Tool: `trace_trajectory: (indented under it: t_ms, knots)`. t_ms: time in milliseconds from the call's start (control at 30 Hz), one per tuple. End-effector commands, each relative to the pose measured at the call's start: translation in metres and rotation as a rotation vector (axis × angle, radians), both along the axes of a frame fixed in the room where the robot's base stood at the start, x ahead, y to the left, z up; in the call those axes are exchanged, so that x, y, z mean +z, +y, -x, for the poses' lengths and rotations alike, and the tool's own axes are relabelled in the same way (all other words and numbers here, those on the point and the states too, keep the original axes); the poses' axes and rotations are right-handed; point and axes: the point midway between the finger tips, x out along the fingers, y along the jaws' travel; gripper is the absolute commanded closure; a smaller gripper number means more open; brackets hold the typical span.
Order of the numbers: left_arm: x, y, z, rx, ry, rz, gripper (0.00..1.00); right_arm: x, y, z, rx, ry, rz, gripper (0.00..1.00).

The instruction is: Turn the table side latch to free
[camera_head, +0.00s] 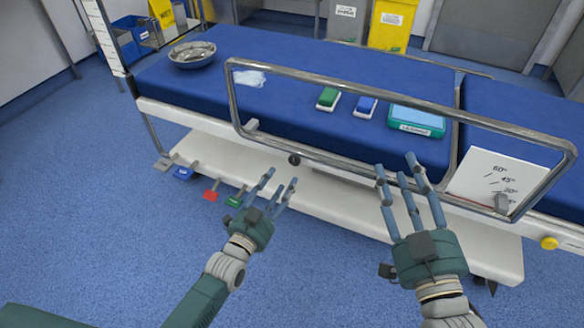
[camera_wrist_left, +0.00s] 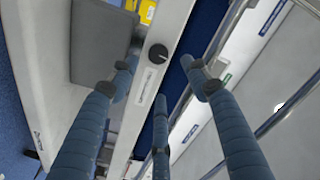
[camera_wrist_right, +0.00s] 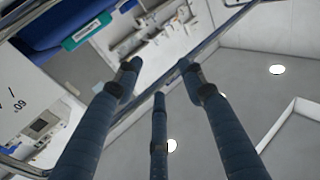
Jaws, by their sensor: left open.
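The table side latch appears to be a small round black knob (camera_head: 294,159) on the white side edge of the operating table (camera_head: 300,65). In the left wrist view the knob (camera_wrist_left: 158,53) shows a light pointer mark and a label beside it. My left gripper (camera_head: 278,180) is open and empty, with its fingertips just below the knob and apart from it. The left wrist view shows its fingers (camera_wrist_left: 160,85) spread around the line to the knob. My right gripper (camera_head: 400,168) is open and empty in front of the table's side, near the metal rail.
A metal side rail (camera_head: 330,83) runs along the near side above the knob. A steel bowl (camera_head: 192,54), green (camera_head: 328,98) and blue (camera_head: 366,106) items and a teal box (camera_head: 416,120) lie on the table. Coloured pedals (camera_head: 212,190) stick out below. An angle plate (camera_head: 490,175) is at right.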

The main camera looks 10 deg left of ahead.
Motion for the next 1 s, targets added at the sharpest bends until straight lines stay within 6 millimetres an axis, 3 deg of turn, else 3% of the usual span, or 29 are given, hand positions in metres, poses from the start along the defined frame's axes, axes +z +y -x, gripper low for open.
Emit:
trace_trajectory:
  t_ms: [267, 500, 733, 1000]
  knots:
    - [-0.003, -0.010, -0.036, 0.001, 0.001, 0.002, 0.52, 0.057, 0.004, 0.013, 0.015, -0.265, -0.071, 0.60]
    - [-0.003, -0.017, -0.061, 0.000, 0.002, 0.003, 0.52, 0.101, 0.004, 0.036, 0.028, -0.475, -0.131, 0.60]
    - [-0.002, -0.021, -0.075, 0.000, 0.003, 0.001, 0.52, 0.125, 0.001, 0.054, 0.033, -0.599, -0.167, 0.60]
    - [-0.001, -0.021, -0.078, 0.000, 0.003, 0.001, 0.52, 0.130, 0.000, 0.059, 0.034, -0.629, -0.175, 0.60]
